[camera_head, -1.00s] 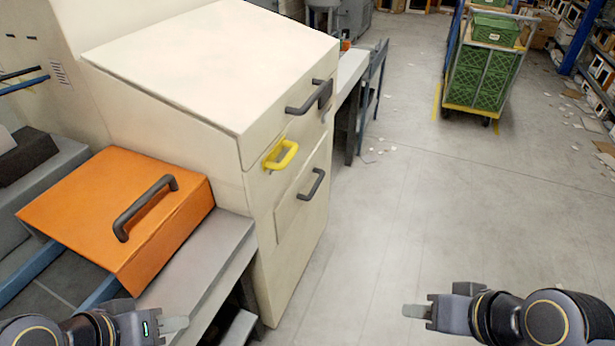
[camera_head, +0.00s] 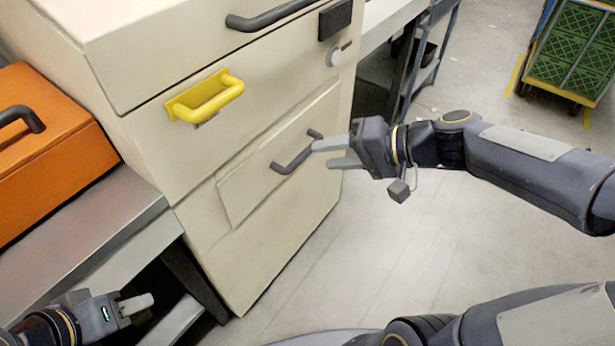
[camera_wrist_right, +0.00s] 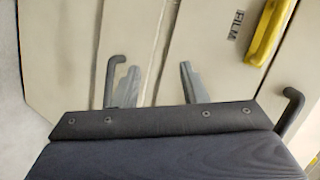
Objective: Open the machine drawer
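The cream machine (camera_head: 110,35) has a drawer front with a yellow handle (camera_head: 210,98), which looks flush with the body. Below it is a panel with a dark handle (camera_head: 297,152). My right gripper (camera_head: 324,154) is open and empty, its fingertips close to the dark handle's right end; I cannot tell whether they touch. In the right wrist view my two fingers (camera_wrist_right: 159,84) are apart, the dark handle (camera_wrist_right: 112,80) is beside the left finger, and the yellow handle (camera_wrist_right: 270,32) is at upper right. My left gripper (camera_head: 138,304) is low at left, away from the machine's handles; its opening is unclear.
An orange box (camera_head: 40,145) with a dark handle stands at left above a grey ledge (camera_head: 90,235). A higher dark handle (camera_head: 275,16) crosses the machine's top front. A cart with green crates (camera_head: 570,45) is at back right.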

